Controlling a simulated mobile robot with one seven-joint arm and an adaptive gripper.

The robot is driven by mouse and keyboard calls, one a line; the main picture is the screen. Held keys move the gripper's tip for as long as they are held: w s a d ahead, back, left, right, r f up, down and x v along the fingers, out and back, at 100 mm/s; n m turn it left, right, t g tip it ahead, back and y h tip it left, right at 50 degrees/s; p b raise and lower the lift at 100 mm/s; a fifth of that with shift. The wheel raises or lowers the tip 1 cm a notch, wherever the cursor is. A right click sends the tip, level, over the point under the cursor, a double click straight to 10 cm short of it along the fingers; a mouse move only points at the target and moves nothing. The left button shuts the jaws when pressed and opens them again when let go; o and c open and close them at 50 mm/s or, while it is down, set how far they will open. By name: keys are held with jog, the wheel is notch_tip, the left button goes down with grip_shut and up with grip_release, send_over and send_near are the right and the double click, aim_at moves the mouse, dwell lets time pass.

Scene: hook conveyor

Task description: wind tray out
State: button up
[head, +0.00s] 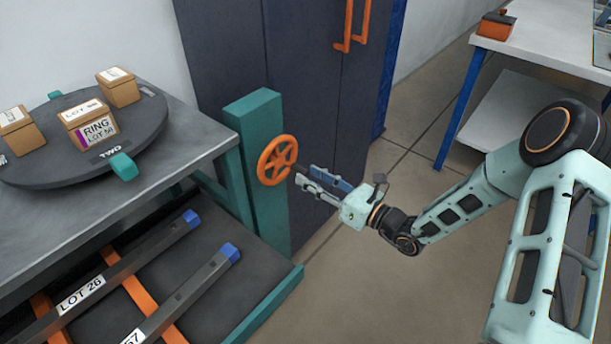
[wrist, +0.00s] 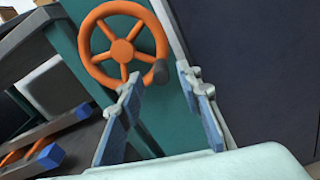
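An orange handwheel (head: 277,160) with several spokes is mounted on a teal post (head: 256,118) at the bench's right end. In the wrist view the wheel (wrist: 122,51) shows a dark grey knob (wrist: 157,73) at its lower right rim. My gripper (head: 300,176) is open, its fingers pointing at the wheel's lower right side. In the wrist view my gripper (wrist: 158,82) has the knob just beyond and between its fingertips; I cannot tell whether they touch it. The dark tray (head: 262,272) with a teal front edge lies low under the bench and holds bars with blue ends (head: 229,252).
A dark turntable (head: 140,128) with small cardboard boxes (head: 88,124) sits on the grey bench top (head: 200,137). A dark cabinet (head: 310,80) with orange handles stands behind the wheel. A white table (head: 540,35) is at the back right. The floor between is clear.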

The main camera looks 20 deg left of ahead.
jog(key=shift+x, duration=1.3)
jog(key=shift+c, duration=0.7)
grip_shut()
